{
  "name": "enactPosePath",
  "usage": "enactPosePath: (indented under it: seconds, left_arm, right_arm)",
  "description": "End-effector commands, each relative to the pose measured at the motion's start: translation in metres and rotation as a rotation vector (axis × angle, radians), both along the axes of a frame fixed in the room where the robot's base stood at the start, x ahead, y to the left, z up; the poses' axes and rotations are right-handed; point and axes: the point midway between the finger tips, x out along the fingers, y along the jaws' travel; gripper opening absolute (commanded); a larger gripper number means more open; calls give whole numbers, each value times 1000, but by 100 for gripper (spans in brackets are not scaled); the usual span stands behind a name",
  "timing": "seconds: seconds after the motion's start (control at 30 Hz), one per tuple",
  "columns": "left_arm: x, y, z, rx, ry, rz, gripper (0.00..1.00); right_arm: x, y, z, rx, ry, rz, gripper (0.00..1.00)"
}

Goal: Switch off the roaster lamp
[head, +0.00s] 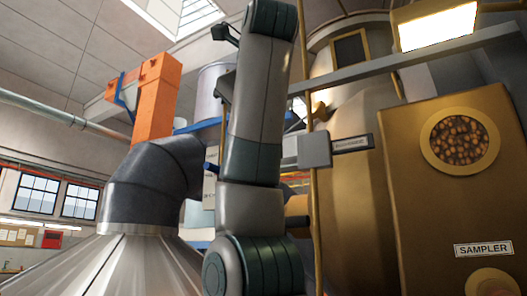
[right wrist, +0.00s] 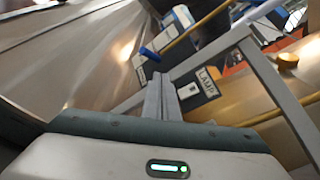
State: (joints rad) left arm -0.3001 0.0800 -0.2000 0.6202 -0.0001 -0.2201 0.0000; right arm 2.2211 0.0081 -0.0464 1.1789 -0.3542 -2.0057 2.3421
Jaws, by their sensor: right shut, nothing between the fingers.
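The lamp (head: 437,25) at the top right of the head view is lit bright white. A grey box (head: 314,149) sits beside a small dark label plate (head: 352,143) on the brass roaster (head: 355,205). In the right wrist view a plate reading LAMP (right wrist: 208,81) shows just right of my right gripper (right wrist: 160,80). The gripper is shut and empty, in front of the grey box. A blue-tipped piece (right wrist: 149,54) shows just beyond the fingertips; I cannot tell whether they touch. In the head view my arm hides part of the switch area. My left gripper is not in view.
A brass panel (head: 415,215) with a round window of beans (head: 460,140) and a SAMPLER label (head: 483,249) stands at the right. A grey beam (head: 410,60) crosses above. A dark duct elbow (head: 150,180) and an orange elevator column (head: 155,100) stand left.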

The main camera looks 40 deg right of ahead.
Motion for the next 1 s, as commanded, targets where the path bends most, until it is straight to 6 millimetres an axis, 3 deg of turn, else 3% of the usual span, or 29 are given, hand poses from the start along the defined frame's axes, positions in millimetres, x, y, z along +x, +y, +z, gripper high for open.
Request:
enactPosePath:
  seconds: [0.37, 1.0]
  left_arm:
    - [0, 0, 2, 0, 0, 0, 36]
    - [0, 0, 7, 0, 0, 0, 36]
  right_arm:
    - [6, -15, -2, 1, 0, -2, 0]
    - [31, -74, -13, 0, 0, 0, 0]
